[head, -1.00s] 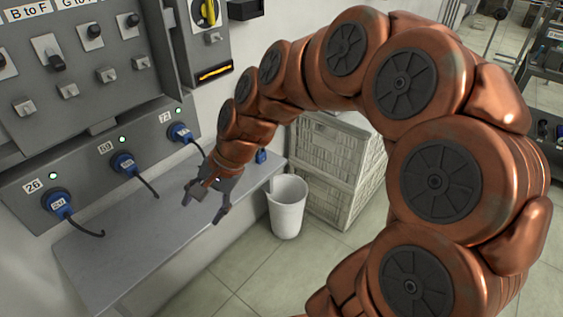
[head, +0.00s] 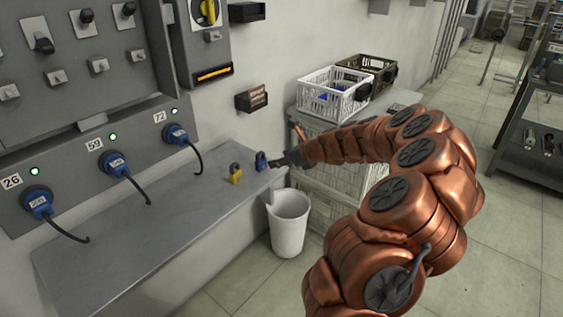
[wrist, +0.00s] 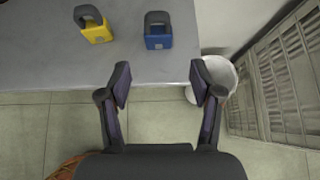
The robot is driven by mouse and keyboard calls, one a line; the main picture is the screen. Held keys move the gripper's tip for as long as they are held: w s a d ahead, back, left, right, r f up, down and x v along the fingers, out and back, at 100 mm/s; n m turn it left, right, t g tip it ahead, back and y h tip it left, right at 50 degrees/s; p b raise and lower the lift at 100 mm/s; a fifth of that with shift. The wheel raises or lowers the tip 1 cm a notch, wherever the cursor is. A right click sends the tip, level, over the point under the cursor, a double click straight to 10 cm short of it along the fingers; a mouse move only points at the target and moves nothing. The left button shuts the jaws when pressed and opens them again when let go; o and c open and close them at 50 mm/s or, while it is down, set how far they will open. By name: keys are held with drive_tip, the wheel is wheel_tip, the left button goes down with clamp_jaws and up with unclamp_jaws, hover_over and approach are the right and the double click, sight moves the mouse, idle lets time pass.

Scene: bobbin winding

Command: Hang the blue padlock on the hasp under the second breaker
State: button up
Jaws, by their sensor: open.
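The blue padlock (head: 261,163) stands on the grey shelf (head: 130,235) near its right end, and it also shows in the wrist view (wrist: 158,41), shackle away from me. My gripper (head: 274,161) is beside it at the right in the head view, open and empty. In the wrist view the spread fingers (wrist: 160,76) point toward the blue padlock, which lies just beyond their tips and between their lines. Small grey hasps (head: 57,76) sit below the black breaker handles (head: 43,44) on the wall panel. Their labels are out of view.
A yellow padlock (head: 236,177) stands left of the blue one. Blue plugs (head: 114,163) with hanging cables line the panel above the shelf. A white bin (head: 289,235) stands beside the shelf end.

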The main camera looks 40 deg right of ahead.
sight(263, 163)
drive_tip(key=b+x, duration=0.3)
drive_tip(key=x, duration=0.2)
drive_tip(key=shift+f, duration=0.2)
drive_tip(key=shift+w+a, duration=0.15)
drive_tip(key=shift+w, duration=0.15)
drive_tip(key=shift+p+x, duration=0.5)
drive_tip(key=shift+x, duration=1)
drive_tip(key=c, duration=1.2)
wheel_tip(263, 163, up, 5)
drive_tip(key=p, duration=0.5)
